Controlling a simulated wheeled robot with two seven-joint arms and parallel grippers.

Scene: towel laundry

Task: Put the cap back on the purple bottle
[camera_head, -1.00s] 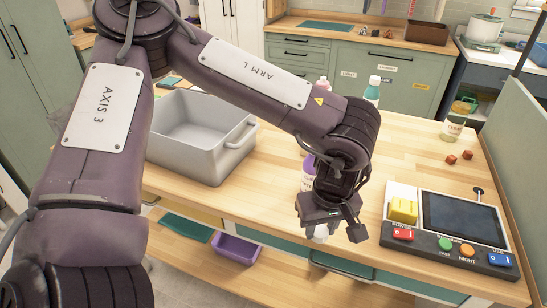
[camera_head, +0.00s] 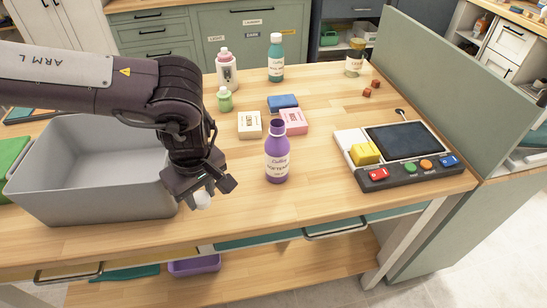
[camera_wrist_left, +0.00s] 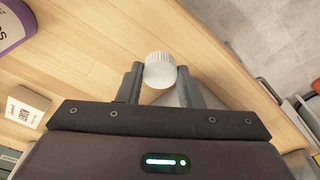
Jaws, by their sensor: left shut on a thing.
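The purple bottle (camera_head: 277,155) stands upright on the wooden table, with its neck uncapped. Part of it also shows at the upper left edge of the left wrist view (camera_wrist_left: 22,22). My left gripper (camera_head: 205,194) is shut on a white ribbed cap (camera_wrist_left: 160,71). In the head view the cap (camera_head: 202,200) shows below the fingers, left of the bottle and apart from it, near the table's front edge. My right gripper is in neither view.
A grey bin (camera_head: 95,203) stands left, beside my left arm. Behind the bottle are small white (camera_head: 249,125), pink (camera_head: 293,121) and blue (camera_head: 283,102) boxes, a green bottle (camera_head: 225,100) and a pink-capped bottle (camera_head: 226,70). A button console (camera_head: 400,170) lies right.

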